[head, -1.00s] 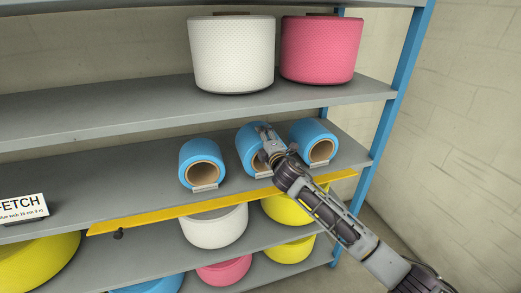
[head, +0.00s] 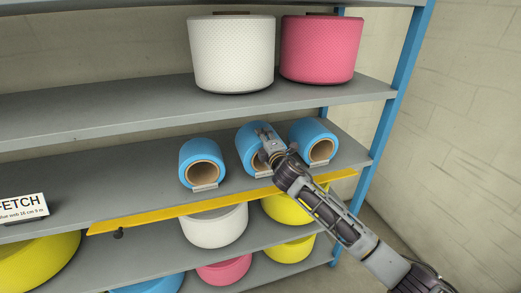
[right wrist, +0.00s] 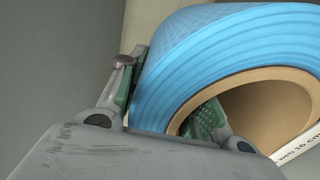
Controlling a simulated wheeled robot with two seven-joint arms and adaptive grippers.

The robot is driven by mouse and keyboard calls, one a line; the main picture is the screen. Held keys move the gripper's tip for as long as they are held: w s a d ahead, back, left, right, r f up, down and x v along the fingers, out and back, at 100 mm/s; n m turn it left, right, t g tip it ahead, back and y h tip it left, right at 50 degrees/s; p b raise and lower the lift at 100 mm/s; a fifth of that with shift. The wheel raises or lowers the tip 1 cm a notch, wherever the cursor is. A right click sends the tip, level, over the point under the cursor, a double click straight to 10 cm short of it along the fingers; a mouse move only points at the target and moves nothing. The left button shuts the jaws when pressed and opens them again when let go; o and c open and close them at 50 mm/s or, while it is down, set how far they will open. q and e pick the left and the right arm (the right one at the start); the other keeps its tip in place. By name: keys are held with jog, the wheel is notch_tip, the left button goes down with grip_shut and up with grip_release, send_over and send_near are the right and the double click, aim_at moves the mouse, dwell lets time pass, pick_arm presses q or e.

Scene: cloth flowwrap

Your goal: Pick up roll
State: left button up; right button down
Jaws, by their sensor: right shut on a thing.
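Three blue rolls with brown cores lie on the middle shelf: a left one (head: 201,158), a middle one (head: 248,152) and a right one (head: 315,139). My right gripper (head: 268,141) is at the middle roll and hides part of its front. In the right wrist view, the gripper (right wrist: 165,105) is shut on the wall of this blue roll (right wrist: 205,55). One green-padded finger is on the outside and the other is inside the brown core (right wrist: 265,105). The roll appears still at its place on the shelf. My left gripper is not in view.
The right roll sits close beside the gripper. A yellow strip (head: 200,208) runs along the shelf's front edge. A FETCH sign (head: 22,208) stands at the left. White (head: 231,55) and pink (head: 320,50) rolls stand on the shelf above. A blue post (head: 390,90) is at the right.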

jog(key=shift+r, duration=0.15)
jog(key=shift+r, duration=1.7)
jog(key=shift+v, duration=0.95)
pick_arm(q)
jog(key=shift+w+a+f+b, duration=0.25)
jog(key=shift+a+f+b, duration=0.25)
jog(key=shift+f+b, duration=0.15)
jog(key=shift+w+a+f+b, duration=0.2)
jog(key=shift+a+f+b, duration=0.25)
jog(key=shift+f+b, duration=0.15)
pick_arm(e)
jog(key=v, duration=1.6)
jog(key=shift+f, duration=0.1)
jog(key=c, duration=1.6)
grip_release()
jog(key=c, duration=0.4)
